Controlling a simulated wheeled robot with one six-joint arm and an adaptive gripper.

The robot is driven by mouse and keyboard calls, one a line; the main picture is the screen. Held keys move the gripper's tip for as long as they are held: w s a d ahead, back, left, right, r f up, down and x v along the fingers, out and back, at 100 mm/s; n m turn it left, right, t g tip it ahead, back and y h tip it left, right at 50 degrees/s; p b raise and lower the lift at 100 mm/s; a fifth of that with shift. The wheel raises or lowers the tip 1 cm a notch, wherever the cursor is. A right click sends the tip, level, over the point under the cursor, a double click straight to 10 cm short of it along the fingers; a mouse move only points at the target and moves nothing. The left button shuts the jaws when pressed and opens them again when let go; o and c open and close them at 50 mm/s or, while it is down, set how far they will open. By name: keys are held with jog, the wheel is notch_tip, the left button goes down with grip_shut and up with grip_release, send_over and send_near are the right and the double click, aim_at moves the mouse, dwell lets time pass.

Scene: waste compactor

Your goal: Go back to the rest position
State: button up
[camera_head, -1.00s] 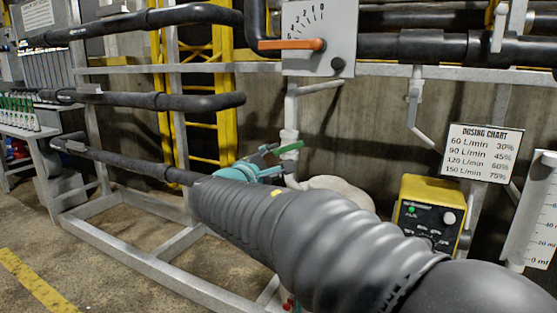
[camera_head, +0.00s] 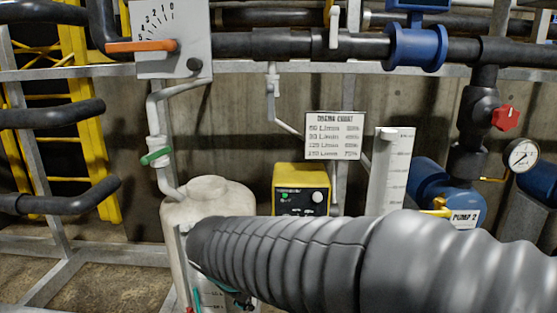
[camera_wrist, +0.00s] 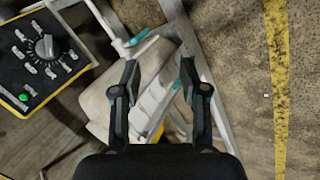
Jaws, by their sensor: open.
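My gripper (camera_wrist: 160,64) is open in the wrist view, its two dark fingers apart with nothing held between them. Behind the fingers is the white tank (camera_wrist: 100,100), with a pale pipe and teal parts nearby; how far off it is I cannot tell. In the head view my grey ribbed arm reaches in from the lower right toward the white tank (camera_head: 212,200). It hides nearly all of the gripper and the tank's lower right side.
A yellow dosing unit (camera_head: 301,188) stands right of the tank, before a dosing chart (camera_head: 334,134). A graduated cylinder (camera_head: 390,170), blue pump (camera_head: 458,205) and gauge (camera_head: 521,155) are farther right. A green-handled valve (camera_head: 156,157) is above the tank. Open floor shows in the wrist view.

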jog(key=s+d+r+m+y+p, duration=0.1)
jog(key=s+d+r+m, duration=0.1)
jog(key=s+d+m, duration=0.4)
jog(key=s+d+r+m+p, duration=0.1)
jog(key=s+d+m, duration=0.4)
jog(key=d, duration=0.9)
jog(key=s, duration=0.3)
jog(key=shift+d+r+m+y+p, duration=0.35)
jog(key=shift+d+r+m+y, duration=0.05)
jog(key=shift+a, duration=0.1)
